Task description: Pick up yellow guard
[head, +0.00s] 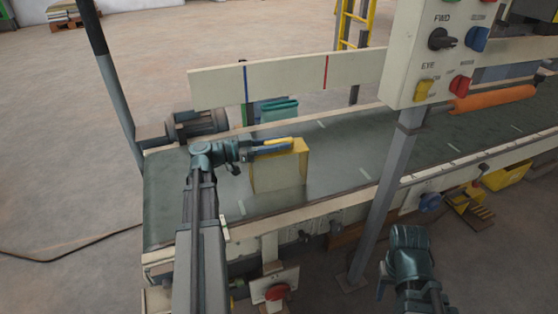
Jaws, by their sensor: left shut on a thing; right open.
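The yellow guard (281,172) is a see-through, pale yellow box-like panel with a bright yellow top edge. It is upright over the dark conveyor belt, near the middle of the head view. My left gripper (272,147) reaches in from the left and is shut on the guard's top edge. I cannot tell whether the guard's lower edge touches the belt. My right gripper (384,285) is low at the right, in front of the conveyor and away from the guard. It is open, but its fingers are mostly hidden by my wrist.
The conveyor belt (345,160) runs from left to right. A pale rail (285,80) with blue and red marks stands behind it. A grey post (393,175) carries a control box (432,50) right of the guard. A motor (195,125) sits at the belt's left end.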

